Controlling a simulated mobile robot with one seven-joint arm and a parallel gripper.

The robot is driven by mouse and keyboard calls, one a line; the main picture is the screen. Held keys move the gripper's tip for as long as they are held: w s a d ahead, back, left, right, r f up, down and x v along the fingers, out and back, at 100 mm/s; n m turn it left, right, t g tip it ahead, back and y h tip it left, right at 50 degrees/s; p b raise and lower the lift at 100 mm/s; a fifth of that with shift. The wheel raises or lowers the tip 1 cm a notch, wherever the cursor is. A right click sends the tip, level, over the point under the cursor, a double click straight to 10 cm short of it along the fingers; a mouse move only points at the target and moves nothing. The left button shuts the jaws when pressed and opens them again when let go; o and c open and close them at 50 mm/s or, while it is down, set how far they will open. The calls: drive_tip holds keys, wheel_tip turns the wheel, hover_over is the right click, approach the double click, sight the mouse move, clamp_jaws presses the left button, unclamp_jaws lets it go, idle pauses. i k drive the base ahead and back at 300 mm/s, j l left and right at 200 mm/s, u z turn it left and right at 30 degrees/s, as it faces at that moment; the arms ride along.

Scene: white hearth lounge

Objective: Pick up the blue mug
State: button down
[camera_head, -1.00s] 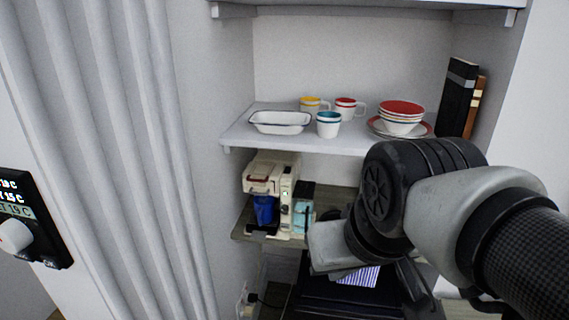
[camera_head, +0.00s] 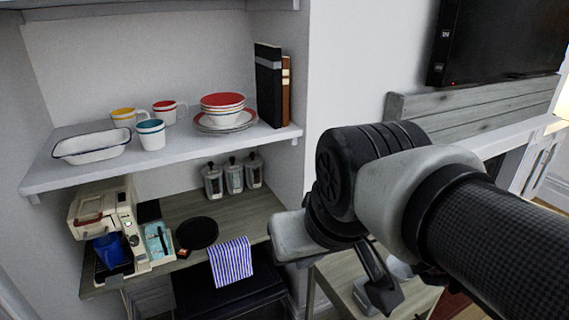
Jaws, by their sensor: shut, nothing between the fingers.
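A blue mug (camera_head: 109,250) sits in the coffee machine (camera_head: 100,207) on the lower wooden shelf at the left. A white mug with a teal-blue rim and inside (camera_head: 151,136) stands upright on the upper white shelf, in front of a yellow-rimmed mug (camera_head: 124,118) and a red-rimmed mug (camera_head: 165,112). My gripper (camera_head: 381,294) is shut and empty, low at the right of the view and well apart from all the mugs. My arm hides part of it.
On the upper shelf (camera_head: 60,180) are a white enamel dish (camera_head: 92,147), stacked bowls (camera_head: 222,103) and books (camera_head: 270,85). Below stand several canisters (camera_head: 233,177), a black plate (camera_head: 197,232) and a striped cloth (camera_head: 231,262). A small table (camera_head: 335,275) is under my gripper.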

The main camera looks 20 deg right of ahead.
sight(109, 249)
drive_tip(key=z, duration=1.45)
drive_tip(key=u, duration=2.6)
drive_tip(key=i+l, duration=0.05)
